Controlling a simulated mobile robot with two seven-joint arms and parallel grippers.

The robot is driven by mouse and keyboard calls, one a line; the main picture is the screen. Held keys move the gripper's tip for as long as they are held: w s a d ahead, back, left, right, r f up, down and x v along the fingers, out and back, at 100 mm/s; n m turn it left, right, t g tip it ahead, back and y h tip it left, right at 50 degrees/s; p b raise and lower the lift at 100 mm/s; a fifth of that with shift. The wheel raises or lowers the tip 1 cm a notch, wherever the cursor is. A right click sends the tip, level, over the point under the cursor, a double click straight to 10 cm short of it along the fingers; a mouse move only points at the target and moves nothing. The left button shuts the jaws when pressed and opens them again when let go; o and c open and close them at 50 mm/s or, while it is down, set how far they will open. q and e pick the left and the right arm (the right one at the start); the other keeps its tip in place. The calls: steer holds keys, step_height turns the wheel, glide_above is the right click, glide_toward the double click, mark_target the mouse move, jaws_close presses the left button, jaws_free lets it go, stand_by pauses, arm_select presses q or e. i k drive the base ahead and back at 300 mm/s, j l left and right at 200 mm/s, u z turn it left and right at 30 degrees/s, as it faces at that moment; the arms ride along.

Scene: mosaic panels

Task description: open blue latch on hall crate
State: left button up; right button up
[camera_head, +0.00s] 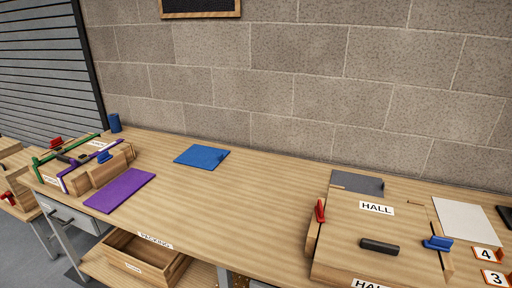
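The hall crate (345,222) stands on the workbench at the right, a wooden box with a flat lid and a "HALL" label (376,208). The blue latch (438,243) is at the lid's right edge. A red latch (320,211) stands up at its left edge. A black handle (380,246) is on the lid near the front. The front of the crate is cut off by the bottom of the view. I cannot tell whether the blue latch is fastened. Neither of my grippers is in view.
The bench (262,200) is clear in the middle. A blue mat (202,156) and a purple mat (120,190) lie farther left. Another strapped wooden crate (118,163) stands at the left.

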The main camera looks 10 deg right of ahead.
mark_target(436, 242)
steer(key=l+z, duration=0.1)
steer(key=z, duration=0.65)
steer(key=l+z, duration=0.15)
steer(key=z, duration=0.25)
steer(key=l+z, duration=0.1)
steer(key=z, duration=0.3)
